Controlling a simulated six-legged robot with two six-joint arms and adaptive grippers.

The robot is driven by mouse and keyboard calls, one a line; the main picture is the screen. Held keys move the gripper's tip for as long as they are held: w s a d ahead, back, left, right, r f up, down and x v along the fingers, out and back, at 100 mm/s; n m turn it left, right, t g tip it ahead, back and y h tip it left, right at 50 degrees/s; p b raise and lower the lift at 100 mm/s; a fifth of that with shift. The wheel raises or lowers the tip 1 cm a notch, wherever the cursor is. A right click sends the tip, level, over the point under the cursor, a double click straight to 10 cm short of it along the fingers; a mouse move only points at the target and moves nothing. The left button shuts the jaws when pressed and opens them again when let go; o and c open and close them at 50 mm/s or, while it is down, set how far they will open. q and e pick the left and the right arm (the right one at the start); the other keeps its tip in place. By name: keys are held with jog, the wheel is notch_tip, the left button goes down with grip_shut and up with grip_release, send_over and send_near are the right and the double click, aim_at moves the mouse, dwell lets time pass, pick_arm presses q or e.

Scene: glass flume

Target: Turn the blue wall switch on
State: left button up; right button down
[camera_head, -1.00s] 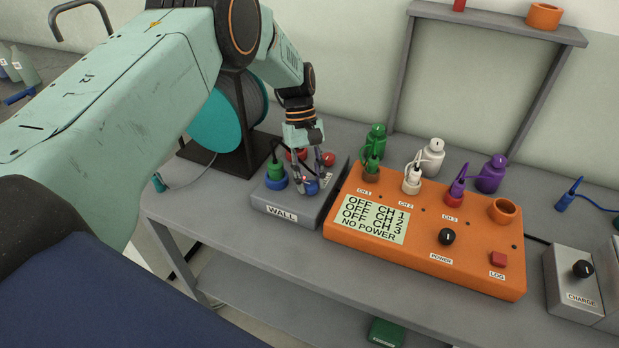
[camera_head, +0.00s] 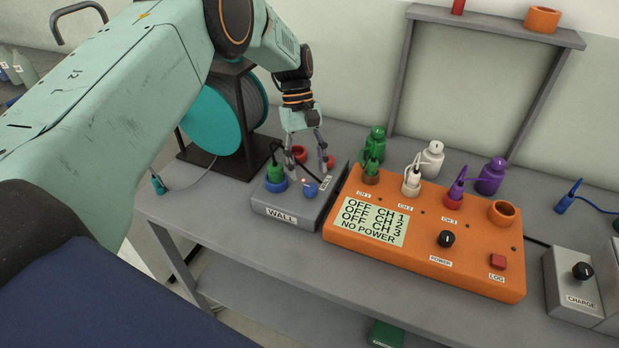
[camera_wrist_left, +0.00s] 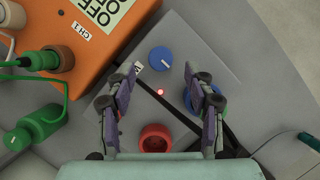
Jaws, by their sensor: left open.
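The blue wall switch (camera_head: 310,190) is a round knob on the grey box marked WALL (camera_head: 281,213). In the left wrist view the blue knob (camera_wrist_left: 161,59) has a white pointer line slanting to the lower right. A small red light (camera_wrist_left: 160,92) glows beside it. My left gripper (camera_head: 309,173) is open and empty. Its fingers hang over the box just behind the knob, apart from it as far as I can tell. The left wrist view shows the knob beyond and between the open fingertips. My right gripper is not in view.
A green plug (camera_head: 276,172) stands in a blue socket on the box, near the fingers. Red round parts sit behind. The orange panel (camera_head: 430,277) on the right reads OFF for its channels and NO POWER. A cable reel (camera_head: 213,118) stands left.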

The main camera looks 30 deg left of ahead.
pick_arm(q)
jog(key=v, duration=0.8)
